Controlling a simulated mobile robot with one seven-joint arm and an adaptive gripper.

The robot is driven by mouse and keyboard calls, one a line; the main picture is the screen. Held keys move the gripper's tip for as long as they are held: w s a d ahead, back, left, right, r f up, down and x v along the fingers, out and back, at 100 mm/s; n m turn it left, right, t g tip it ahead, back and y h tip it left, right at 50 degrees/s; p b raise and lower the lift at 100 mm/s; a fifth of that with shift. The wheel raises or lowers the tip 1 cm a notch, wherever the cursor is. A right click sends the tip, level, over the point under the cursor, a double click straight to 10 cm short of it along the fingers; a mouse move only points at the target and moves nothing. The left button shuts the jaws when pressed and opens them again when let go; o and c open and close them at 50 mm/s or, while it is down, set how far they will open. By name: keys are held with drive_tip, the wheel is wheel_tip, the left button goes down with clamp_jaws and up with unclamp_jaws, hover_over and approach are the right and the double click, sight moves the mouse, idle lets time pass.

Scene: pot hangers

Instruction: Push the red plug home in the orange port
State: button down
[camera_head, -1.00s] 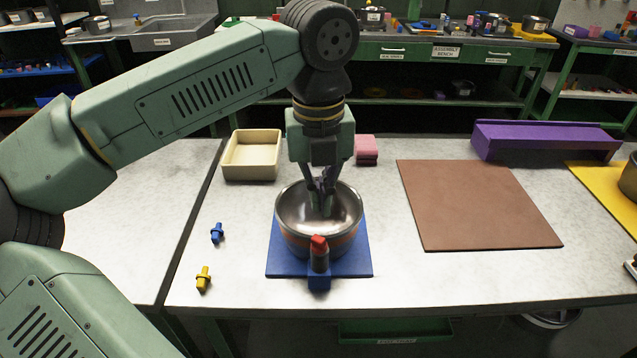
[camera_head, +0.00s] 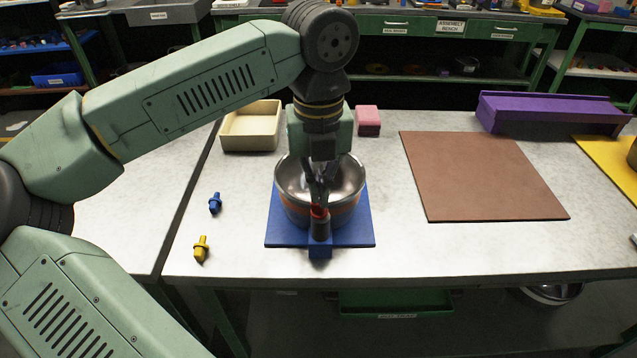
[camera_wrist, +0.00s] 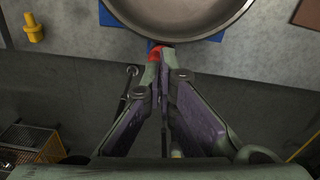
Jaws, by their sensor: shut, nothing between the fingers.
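The red plug (camera_head: 318,212) stands upright at the top of a dark cylindrical holder (camera_head: 320,231) at the front of a steel pot (camera_head: 348,176). The pot has an orange band (camera_head: 346,210) and sits on a blue base (camera_head: 358,234). I cannot make out a separate orange port. My gripper (camera_head: 320,201) is shut and empty, pointing down, with its tips at the red plug's top. In the wrist view the tips (camera_wrist: 161,52) partly cover the red plug (camera_wrist: 153,54) beside the pot's rim. Whether they touch it, and how deep the plug sits, I cannot tell.
A blue plug (camera_head: 215,203) and a yellow plug (camera_head: 201,248) stand left of the base. A brown mat (camera_head: 480,175) lies right, with a purple rail (camera_head: 548,112) beyond. The table front is clear.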

drive_tip(key=shift+f+b, duration=0.55)
drive_tip(key=shift+b, duration=0.1)
